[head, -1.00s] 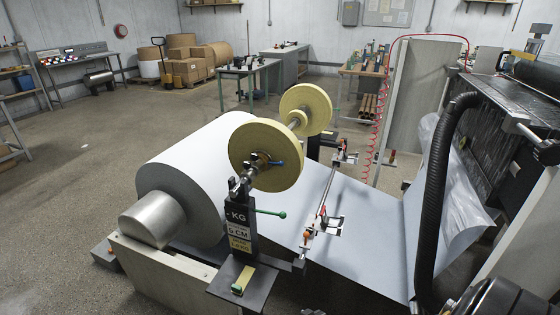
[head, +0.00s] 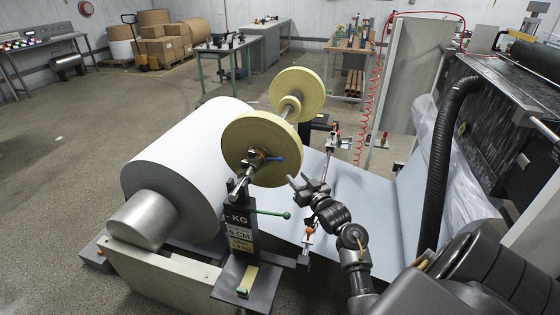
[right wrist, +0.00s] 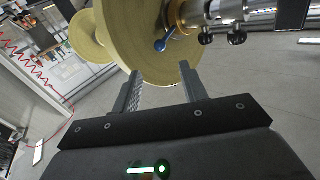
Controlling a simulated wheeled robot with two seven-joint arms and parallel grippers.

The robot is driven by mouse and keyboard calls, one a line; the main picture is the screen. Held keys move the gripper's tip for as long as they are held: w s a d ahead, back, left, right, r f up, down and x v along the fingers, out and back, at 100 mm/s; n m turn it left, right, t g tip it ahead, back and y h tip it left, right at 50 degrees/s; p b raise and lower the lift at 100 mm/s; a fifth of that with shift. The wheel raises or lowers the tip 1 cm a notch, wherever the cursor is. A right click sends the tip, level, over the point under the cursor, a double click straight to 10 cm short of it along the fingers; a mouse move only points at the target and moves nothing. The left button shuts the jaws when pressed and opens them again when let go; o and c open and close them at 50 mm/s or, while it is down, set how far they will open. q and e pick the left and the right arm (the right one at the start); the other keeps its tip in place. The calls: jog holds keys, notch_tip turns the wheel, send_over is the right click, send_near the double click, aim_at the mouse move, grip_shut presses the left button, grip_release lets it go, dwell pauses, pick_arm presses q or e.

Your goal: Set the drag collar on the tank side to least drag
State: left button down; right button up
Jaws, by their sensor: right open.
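The drag collar (head: 256,158) is a brass-coloured ring on the shaft at the near face of the front yellow roll (head: 262,135). A small blue lever (head: 277,159) sticks out from it to the right. In the right wrist view the collar (right wrist: 176,14) and blue lever (right wrist: 163,43) show at the top, beyond the fingertips. My right gripper (head: 306,180) is open and empty, right of the lever and a little lower, apart from it. Its two fingers (right wrist: 159,78) point toward the yellow roll. My left gripper is not in view.
A black post (head: 239,218) with a green-knobbed handle (head: 286,215) carries the shaft. A large white paper roll (head: 185,165) lies left, and its web (head: 370,210) runs right, beneath my arm. A black hose (head: 437,165) stands at the right.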

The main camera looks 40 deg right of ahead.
aim_at(282, 161)
jog(key=w, duration=0.3)
jog(key=w+d+p, duration=0.1)
jog(key=w, duration=0.3)
jog(key=shift+d+r, duration=0.1)
jog(key=shift+d, duration=0.1)
jog(key=shift+w+d+p, duration=0.2)
jog(key=shift+w+p, duration=0.15)
jog(key=shift+w, duration=0.95)
jog(key=shift+w+d, duration=0.1)
jog(key=shift+w, duration=0.25)
jog(key=shift+c, duration=0.3)
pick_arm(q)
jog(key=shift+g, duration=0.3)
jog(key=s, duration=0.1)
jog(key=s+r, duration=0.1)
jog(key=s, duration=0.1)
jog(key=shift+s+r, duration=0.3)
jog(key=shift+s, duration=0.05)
pick_arm(e)
grip_shut()
